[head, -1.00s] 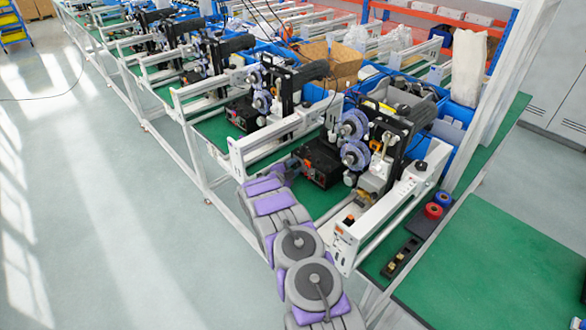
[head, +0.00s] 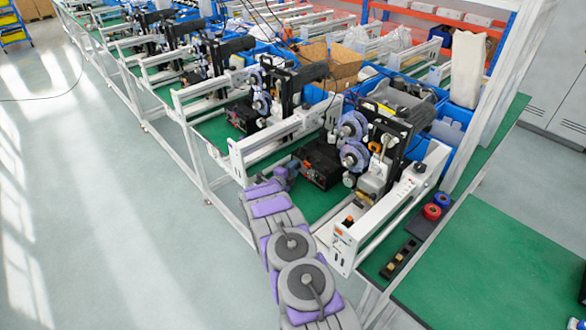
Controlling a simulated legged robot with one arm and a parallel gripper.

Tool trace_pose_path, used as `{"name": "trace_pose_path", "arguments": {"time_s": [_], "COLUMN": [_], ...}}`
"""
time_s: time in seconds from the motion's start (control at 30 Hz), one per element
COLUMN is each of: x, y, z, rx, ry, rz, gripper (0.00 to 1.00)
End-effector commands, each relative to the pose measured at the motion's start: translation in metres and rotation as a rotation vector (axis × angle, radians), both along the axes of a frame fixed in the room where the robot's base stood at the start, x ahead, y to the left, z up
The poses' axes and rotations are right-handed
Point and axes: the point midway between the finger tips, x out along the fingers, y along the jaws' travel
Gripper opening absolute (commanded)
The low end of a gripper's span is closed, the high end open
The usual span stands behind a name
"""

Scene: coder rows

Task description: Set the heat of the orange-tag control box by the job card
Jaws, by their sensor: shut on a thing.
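A black control box (head: 321,163) sits on the green bench top beside the nearest machine, with small orange-red marks on its front face. My gripper (head: 289,171) is at the left end of this front face, small and dark in the picture. It is shut on a small part there, most likely a control knob, which the jaws hide. The box's dial marks and settings are too small to read. I cannot make out a job card with readable text.
Purple-grey rollers (head: 354,140) and a white rail (head: 392,215) stand right of the box. Red and blue rings (head: 436,208) and a black tray (head: 400,260) lie farther right. Similar machines run back along the row. The floor (head: 120,200) on the left is clear.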

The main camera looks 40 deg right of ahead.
Motion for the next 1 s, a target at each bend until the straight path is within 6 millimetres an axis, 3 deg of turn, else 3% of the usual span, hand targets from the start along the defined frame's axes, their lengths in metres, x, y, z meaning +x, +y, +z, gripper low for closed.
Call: {"name": "trace_pose_path", "arguments": {"time_s": [0.53, 0.57, 0.6, 0.67, 1.0], "x": [-0.003, -0.003, -0.003, -0.003, -0.005], "y": [0.0, 0.0, 0.0, 0.0, 0.011], "z": [-0.008, -0.008, -0.008, -0.007, -0.003], "rx": [0.015, 0.015, 0.015, 0.014, 0.012], "ry": [-0.094, -0.094, -0.094, -0.095, -0.097], "rz": [-0.003, -0.002, -0.002, -0.002, 0.0], "gripper": [0.0, 0.33, 0.37, 0.41, 0.41]}}
